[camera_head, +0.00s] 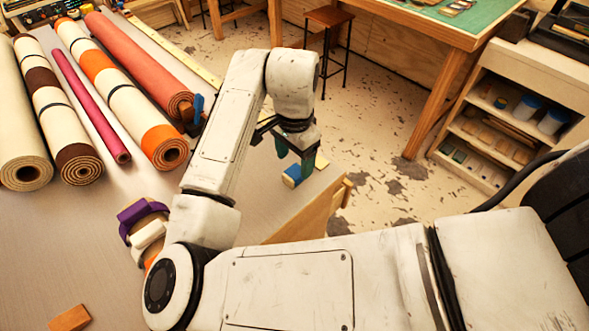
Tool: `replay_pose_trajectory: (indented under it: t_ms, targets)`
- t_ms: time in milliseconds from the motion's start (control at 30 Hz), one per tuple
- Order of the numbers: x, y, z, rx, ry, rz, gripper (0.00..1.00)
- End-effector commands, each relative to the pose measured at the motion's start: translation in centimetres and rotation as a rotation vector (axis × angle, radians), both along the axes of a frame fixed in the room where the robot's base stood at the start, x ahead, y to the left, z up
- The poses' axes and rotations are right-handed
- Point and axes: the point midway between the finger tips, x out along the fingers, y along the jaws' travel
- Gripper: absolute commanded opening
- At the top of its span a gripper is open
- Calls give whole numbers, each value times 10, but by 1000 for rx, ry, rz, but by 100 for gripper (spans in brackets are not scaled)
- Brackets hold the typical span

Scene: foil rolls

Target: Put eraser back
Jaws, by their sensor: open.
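A small blue and cream block (292,176), which looks like the eraser, rests near the right edge of the grey table (262,218). My gripper (295,162) points down right at the block, with its dark green fingers apart. The fingers partly cover the block, and I cannot tell whether they touch it. My arm crosses the middle of the view and hides part of the table.
Several rolls, including a red one (138,60) and a magenta one (92,105), lie at the back left. A purple-banded bundle (142,212) sits partly behind my arm. An orange-brown block (70,318) lies at the front left. A shelf unit (515,110) stands at right.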

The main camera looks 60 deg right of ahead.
Motion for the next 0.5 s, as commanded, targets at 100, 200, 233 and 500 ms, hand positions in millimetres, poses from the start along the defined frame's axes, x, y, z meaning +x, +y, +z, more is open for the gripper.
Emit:
replay_pose_trajectory:
  t_ms: [100,200,233,500]
  targets:
    - [0,-1,24,-1,-3,-3,70]
    - [0,-1,42,-1,-3,-3,70]
    - [0,-1,46,-1,-3,-3,70]
    - [0,0,67,0,-1,-1,70]
